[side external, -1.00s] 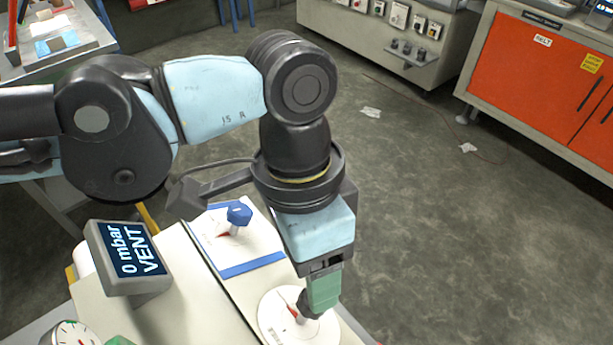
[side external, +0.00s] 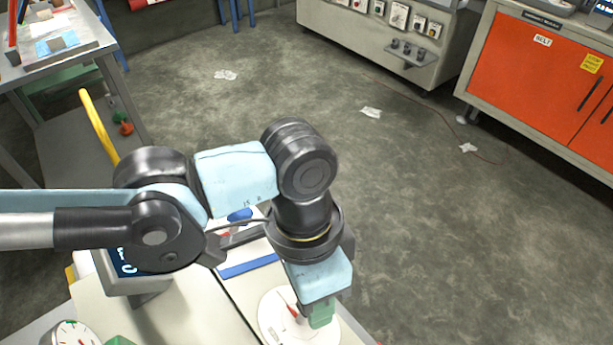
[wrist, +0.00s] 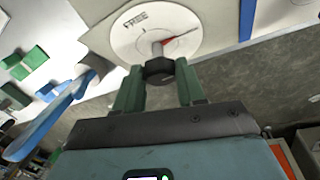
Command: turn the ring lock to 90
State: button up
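The ring lock is a round white dial (side external: 270,318) with a red pointer (side external: 293,310). The wrist view shows the dial (wrist: 128,38), printed FREE, its red pointer (wrist: 182,39) toward the picture's upper right, and a dark knob (wrist: 159,72) at its centre. My gripper (side external: 320,318) is down over the dial in the side view, hiding the knob. In the wrist view, my gripper's green fingers (wrist: 160,75) stand on either side of the knob, very close to it. I cannot tell whether they press on it.
A blue-edged panel with a blue knob (side external: 240,215) lies behind the dial, partly hidden by my arm. A tilted display (side external: 125,262) and a round gauge (side external: 72,333) stand at the left. Open floor lies right of the bench.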

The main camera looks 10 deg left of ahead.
jog(key=c, duration=0.5)
jog(key=shift+o, duration=0.2)
jog(key=shift+m+g, duration=0.4)
jog(key=shift+m, duration=0.3)
jog(key=o, duration=1.1)
jog(key=shift+c, duration=0.2)
jog(key=v, duration=1.2)
jog(key=shift+a, duration=0.25)
